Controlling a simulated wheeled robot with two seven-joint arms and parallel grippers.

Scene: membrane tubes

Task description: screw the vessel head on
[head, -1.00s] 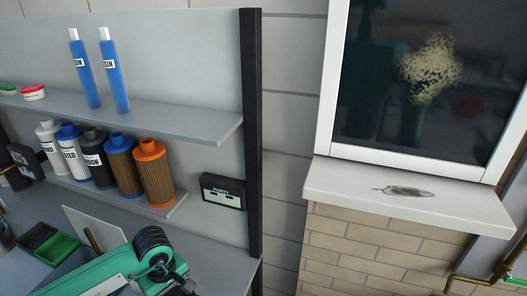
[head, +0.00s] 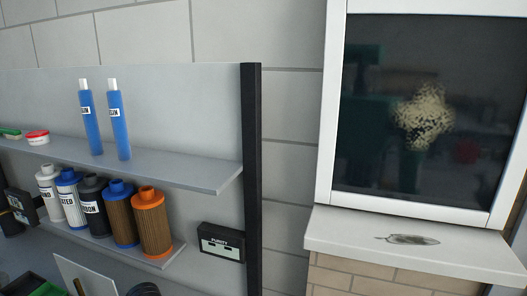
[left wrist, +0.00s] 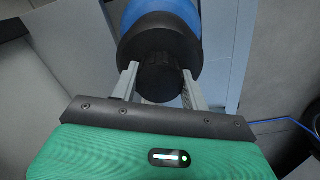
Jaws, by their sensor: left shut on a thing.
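In the left wrist view my left gripper (left wrist: 158,86) is shut on a black ribbed cap, which I take for the vessel head (left wrist: 158,78). The cap lies between the two grey fingers. Beyond it is a wider black collar and a blue rounded body, the vessel (left wrist: 163,12), cut off by the top edge. The head and the blue body are in line; I cannot tell how tightly they are joined. The head view shows neither of them clearly. My right gripper is in neither view.
In the head view, blue tubes (head: 119,125) stand on the upper shelf (head: 180,168). Several cartridges (head: 152,222) line the lower shelf, with a small labelled meter (head: 221,242) to their right. A window sill (head: 430,255) juts out at the right. A blue cable (left wrist: 270,121) shows in the left wrist view.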

